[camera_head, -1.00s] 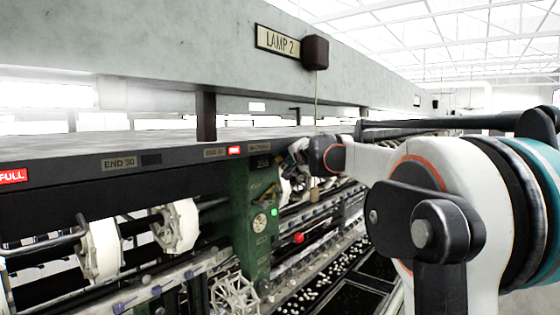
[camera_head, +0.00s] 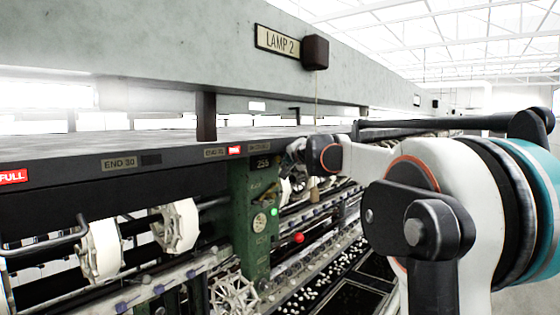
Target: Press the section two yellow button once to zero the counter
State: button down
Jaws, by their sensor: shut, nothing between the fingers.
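A green machine post (camera_head: 250,255) stands at the middle of the view. A small dark counter plate (camera_head: 262,162) with digits, seemingly 255, is near its top. A round pale dial (camera_head: 259,222) and a lit green lamp (camera_head: 273,211) are lower on the post. I cannot make out a yellow button. My gripper (camera_head: 295,150) is at the far end of my arm, small and partly hidden by my wrist, just right of the post's top. It is shut and empty; I cannot tell whether it touches anything.
A beam above carries a LAMP 2 sign (camera_head: 277,41) and a dark box (camera_head: 315,52); a pull cord with a wooden handle (camera_head: 314,190) hangs near my wrist. White reels (camera_head: 102,250), a red knob (camera_head: 298,238) and dark basins (camera_head: 345,298) lie below the END 30 rail (camera_head: 119,164).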

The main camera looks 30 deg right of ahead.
jog(key=shift+w+a, duration=0.1)
jog(key=shift+w, duration=0.15)
dwell(0.3)
jog(key=shift+s, duration=0.2)
jog(key=shift+s+d, duration=0.3)
jog(key=shift+s, duration=0.4)
jog(key=s, duration=0.1)
jog(key=s+d, duration=0.1)
jog(key=s, duration=0.2)
jog(key=shift+s+d, duration=0.35)
dwell(0.8)
